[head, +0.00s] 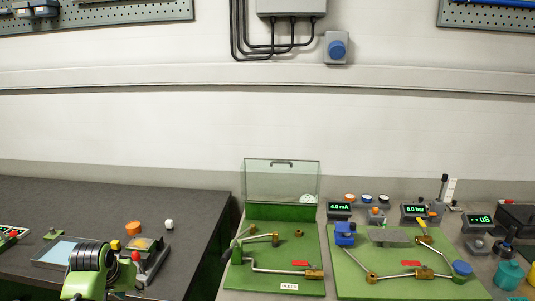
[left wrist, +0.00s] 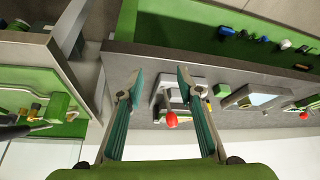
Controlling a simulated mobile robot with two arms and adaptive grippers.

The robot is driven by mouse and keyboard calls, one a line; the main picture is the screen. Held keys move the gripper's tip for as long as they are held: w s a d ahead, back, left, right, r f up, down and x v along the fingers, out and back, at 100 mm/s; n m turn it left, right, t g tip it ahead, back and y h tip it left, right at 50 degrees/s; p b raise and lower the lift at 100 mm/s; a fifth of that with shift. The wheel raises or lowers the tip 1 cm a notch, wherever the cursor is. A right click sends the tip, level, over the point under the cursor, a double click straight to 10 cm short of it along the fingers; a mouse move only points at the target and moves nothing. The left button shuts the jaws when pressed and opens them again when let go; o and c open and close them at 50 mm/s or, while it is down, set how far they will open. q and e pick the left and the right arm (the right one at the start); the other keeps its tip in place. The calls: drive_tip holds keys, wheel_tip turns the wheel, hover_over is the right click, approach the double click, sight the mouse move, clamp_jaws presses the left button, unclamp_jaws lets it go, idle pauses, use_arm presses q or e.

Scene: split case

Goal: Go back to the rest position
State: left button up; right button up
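My left gripper (left wrist: 162,82) shows in the left wrist view with its two teal-padded fingers spread apart. It is open, and nothing is held between the fingers. Beyond the fingertips is a small device with a red knob (left wrist: 171,120), apart from them. In the head view, a green and black part of my left arm (head: 90,270) stands at the lower left in front of the dark bench; the fingertips cannot be made out there. My right gripper is in neither view.

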use_arm(q)
drive_tip(key=s+d+f+m, duration=0.1)
drive_tip(key=s+d+f, duration=0.45)
drive_tip(key=s, duration=0.25)
drive_tip(key=s+d+f+m+g, duration=0.1)
drive_tip(key=s+d, duration=0.3)
drive_tip(key=s, duration=0.5)
drive_tip(key=s+d+f+m+h, duration=0.15)
drive_tip(key=s+d, duration=0.35)
drive_tip(key=s, duration=0.5)
drive_tip(key=s+d+f+m+g, duration=0.15)
drive_tip(key=s+d, duration=0.25)
drive_tip(key=s, duration=0.5)
wheel_tip(320, 180, down, 28)
drive_tip(key=s+r, duration=0.1)
drive_tip(key=s, duration=0.1)
drive_tip(key=s+a+f+g+b, duration=0.1)
drive_tip(key=s+a+f, duration=0.2)
drive_tip(key=s+f, duration=1.3)
drive_tip(key=shift+s+f+g, duration=0.35)
